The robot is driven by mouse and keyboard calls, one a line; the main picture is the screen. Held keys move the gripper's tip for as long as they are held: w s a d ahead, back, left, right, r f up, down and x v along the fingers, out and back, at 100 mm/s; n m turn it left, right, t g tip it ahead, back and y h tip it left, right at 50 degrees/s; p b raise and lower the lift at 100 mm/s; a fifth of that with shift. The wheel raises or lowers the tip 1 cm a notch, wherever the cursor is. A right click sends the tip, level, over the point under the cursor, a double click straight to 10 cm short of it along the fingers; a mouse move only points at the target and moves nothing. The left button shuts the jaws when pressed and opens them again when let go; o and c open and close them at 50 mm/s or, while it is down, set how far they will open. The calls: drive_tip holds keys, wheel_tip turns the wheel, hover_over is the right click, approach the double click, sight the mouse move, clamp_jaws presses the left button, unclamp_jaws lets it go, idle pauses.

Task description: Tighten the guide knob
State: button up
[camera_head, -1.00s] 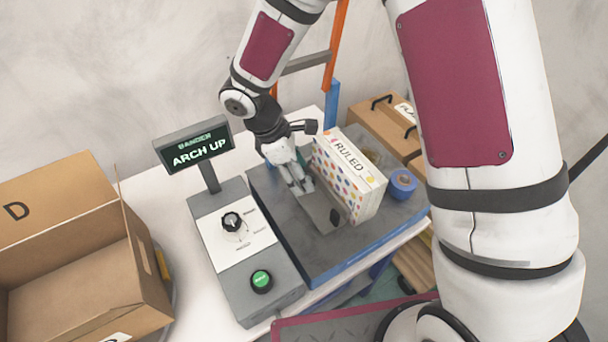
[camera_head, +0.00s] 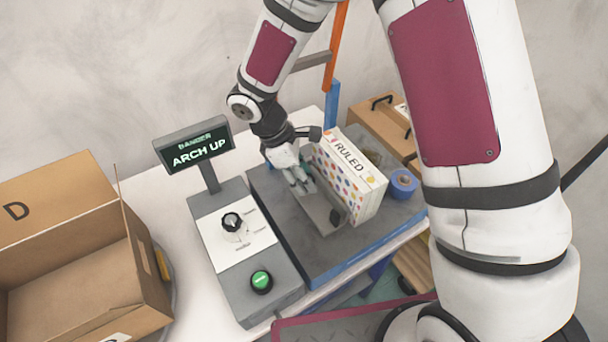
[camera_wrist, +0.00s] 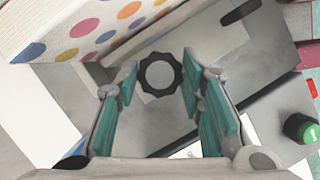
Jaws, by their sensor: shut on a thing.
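The guide knob (camera_wrist: 160,74) is a black scalloped ring with a pale centre, on the grey guide plate between my fingers in the wrist view. A white box marked RULED (camera_head: 348,180), with coloured dots, stands upright along the plate's right side. The same box shows at the upper left of the wrist view (camera_wrist: 60,30).
A control panel (camera_head: 238,258) with a black dial, a green button (camera_head: 261,281) and a sign reading ARCH UP (camera_head: 199,150) stands left of the grey bed (camera_head: 290,245). Blue tape (camera_head: 403,184) lies to the right. An open cardboard box (camera_head: 70,260) sits far left.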

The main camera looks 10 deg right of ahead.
drive_tip(key=shift+m+g, duration=0.4)
drive_tip(key=shift+m, duration=0.7)
drive_tip(key=o, duration=1.1)
drive_tip(key=shift+o, duration=0.2)
drive_tip(key=v, duration=1.2)
drive_tip(key=shift+d+r, duration=0.1)
